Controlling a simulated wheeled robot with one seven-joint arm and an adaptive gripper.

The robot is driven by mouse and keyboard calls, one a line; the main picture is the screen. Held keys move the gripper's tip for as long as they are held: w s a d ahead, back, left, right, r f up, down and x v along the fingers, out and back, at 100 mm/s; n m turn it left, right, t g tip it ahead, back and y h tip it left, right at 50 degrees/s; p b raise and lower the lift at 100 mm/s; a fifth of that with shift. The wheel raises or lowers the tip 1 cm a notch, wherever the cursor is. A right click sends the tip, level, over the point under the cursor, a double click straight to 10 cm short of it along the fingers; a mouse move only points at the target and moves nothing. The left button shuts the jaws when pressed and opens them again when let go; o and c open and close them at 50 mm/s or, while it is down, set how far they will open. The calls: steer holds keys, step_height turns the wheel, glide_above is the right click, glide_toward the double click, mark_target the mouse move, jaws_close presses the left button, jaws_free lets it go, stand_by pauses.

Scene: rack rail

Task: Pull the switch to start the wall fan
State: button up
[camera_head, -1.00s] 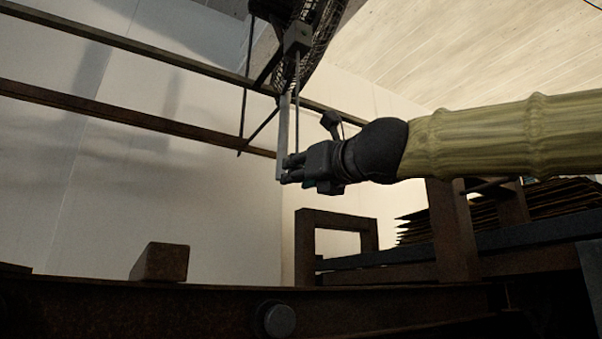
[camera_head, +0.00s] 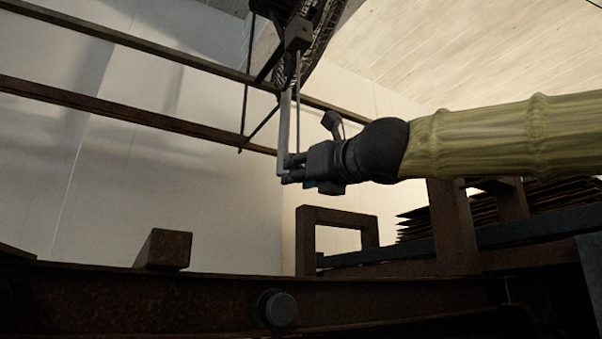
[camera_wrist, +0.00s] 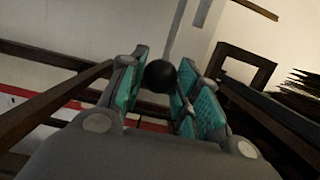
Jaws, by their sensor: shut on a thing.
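The wall fan (camera_head: 322,38), with a dark wire cage, is at the top of the head view, partly cut off. A small grey switch box (camera_head: 298,36) sits in front of it. A thin pull cord (camera_head: 298,95) hangs from the box to my gripper (camera_head: 291,169). In the wrist view a black ball (camera_wrist: 160,76) sits between the teal-padded fingers of my gripper (camera_wrist: 158,88), which are shut on it. The ball is hidden by the fingers in the head view. The gripper reaches in from the right, about level.
A grey upright bar (camera_head: 284,130) stands right beside the fingertips. Dark rails (camera_head: 130,120) cross the wall behind. A rusty beam (camera_head: 150,310) with a block (camera_head: 164,249) spans the foreground. A brown frame (camera_head: 304,240) and stacked sheets (camera_head: 470,208) are at lower right.

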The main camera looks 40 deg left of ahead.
steer(key=shift+f, duration=0.4)
steer(key=shift+r+p, duration=0.85)
steer(key=shift+r, duration=0.3)
steer(key=o, duration=1.1)
steer(key=shift+d, duration=0.1)
steer(key=v, duration=1.2)
